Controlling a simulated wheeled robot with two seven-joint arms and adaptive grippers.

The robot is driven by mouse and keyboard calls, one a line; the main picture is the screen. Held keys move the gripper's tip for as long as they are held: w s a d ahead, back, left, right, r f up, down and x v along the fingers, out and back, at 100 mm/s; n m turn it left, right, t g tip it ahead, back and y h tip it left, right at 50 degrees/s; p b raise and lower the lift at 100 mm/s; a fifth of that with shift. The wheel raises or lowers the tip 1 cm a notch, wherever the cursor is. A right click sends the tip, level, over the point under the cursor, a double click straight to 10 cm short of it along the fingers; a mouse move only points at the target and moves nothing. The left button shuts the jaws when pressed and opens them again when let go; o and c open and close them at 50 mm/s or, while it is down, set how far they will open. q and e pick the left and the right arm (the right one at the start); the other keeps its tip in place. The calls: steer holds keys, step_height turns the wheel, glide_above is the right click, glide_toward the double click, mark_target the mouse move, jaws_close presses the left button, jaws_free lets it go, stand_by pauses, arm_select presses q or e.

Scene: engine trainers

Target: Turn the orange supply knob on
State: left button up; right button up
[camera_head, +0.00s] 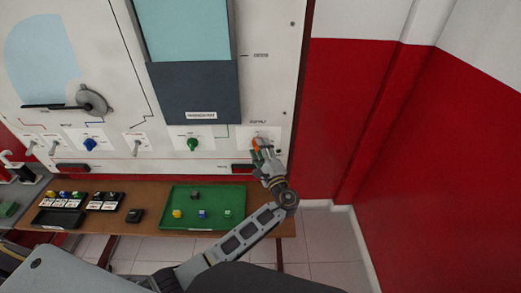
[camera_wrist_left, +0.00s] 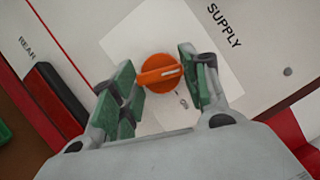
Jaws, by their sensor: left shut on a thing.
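The orange supply knob (camera_head: 257,142) is on the lower right of the white trainer panel. In the left wrist view the knob (camera_wrist_left: 161,73) sits on a white plate by the word SUPPLY, its white mark pointing right and slightly up in that picture. My left gripper (camera_head: 263,151) reaches up to it from below. In the wrist view the green-padded fingers of my left gripper (camera_wrist_left: 162,82) stand on either side of the knob's handle and are shut on it. My right gripper is not in view.
A green knob (camera_head: 193,144) and a blue knob (camera_head: 90,144) are further left on the panel. A dark red REAR block (camera_wrist_left: 55,98) is beside the supply plate. Below, a green tray (camera_head: 182,222) with small cubes stands on a wooden shelf. A red wall (camera_head: 440,150) is at right.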

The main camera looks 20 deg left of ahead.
arm_select(q)
steer(key=m+t+h, duration=0.1)
steer(key=m+t, duration=0.1)
steer(key=m, duration=0.3)
steer(key=m+t+h+p, duration=0.1)
steer(key=m+t+h, duration=0.1)
steer(key=m, duration=0.4)
steer(key=m+t+h+p, duration=0.1)
steer(key=m, duration=0.5)
steer(key=shift+s+a+f+t+h, duration=0.15)
steer(key=shift+a+f+t+h, duration=0.2)
steer(key=shift+t+h, duration=0.05)
steer(key=shift+m+h, duration=0.6)
steer(key=shift+m, duration=0.3)
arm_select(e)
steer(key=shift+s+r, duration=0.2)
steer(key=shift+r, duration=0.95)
